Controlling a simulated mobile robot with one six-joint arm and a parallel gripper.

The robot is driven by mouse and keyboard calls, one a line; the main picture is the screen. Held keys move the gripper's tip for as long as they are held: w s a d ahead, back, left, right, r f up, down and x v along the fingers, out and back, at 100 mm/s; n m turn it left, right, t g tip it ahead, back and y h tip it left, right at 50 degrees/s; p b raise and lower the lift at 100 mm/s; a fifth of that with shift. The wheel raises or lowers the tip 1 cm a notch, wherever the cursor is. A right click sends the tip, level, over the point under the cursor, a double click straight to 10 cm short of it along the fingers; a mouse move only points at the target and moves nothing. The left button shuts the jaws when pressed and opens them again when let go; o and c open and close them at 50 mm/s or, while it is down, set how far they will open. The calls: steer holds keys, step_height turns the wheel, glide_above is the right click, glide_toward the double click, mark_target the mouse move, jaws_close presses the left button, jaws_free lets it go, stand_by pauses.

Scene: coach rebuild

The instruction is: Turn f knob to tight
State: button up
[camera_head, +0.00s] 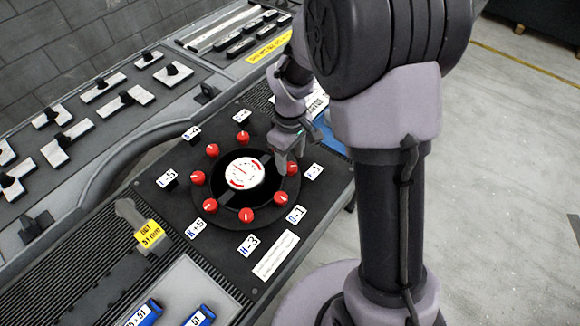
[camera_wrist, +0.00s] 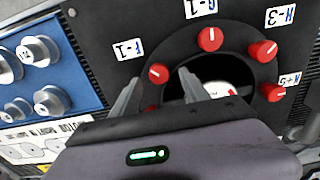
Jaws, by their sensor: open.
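The F knob (camera_wrist: 158,73) is a small red knob with a pale mark, on a dark round plate (camera_wrist: 258,72) beside the label F-1 (camera_wrist: 128,49). In the wrist view it lies between and just beyond the fingertips of my gripper (camera_wrist: 158,80). The jaws are apart, one finger on each side of it in the picture; I cannot tell whether either touches it. In the head view my gripper (camera_head: 290,158) hangs over the right side of the plate, close to the F knob (camera_head: 292,168) and the label (camera_head: 313,171). Which way the mark points is unclear.
Several other red knobs, such as the G knob (camera_wrist: 210,39) and H knob (camera_wrist: 262,50), ring a white gauge (camera_head: 243,172). A wrench (camera_head: 133,215) with a yellow tag lies left.

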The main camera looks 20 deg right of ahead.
mark_target(291, 170)
step_height(291, 170, down, 3)
steer(key=shift+r+b, duration=0.1)
steer(key=shift+b, duration=0.2)
jaws_close()
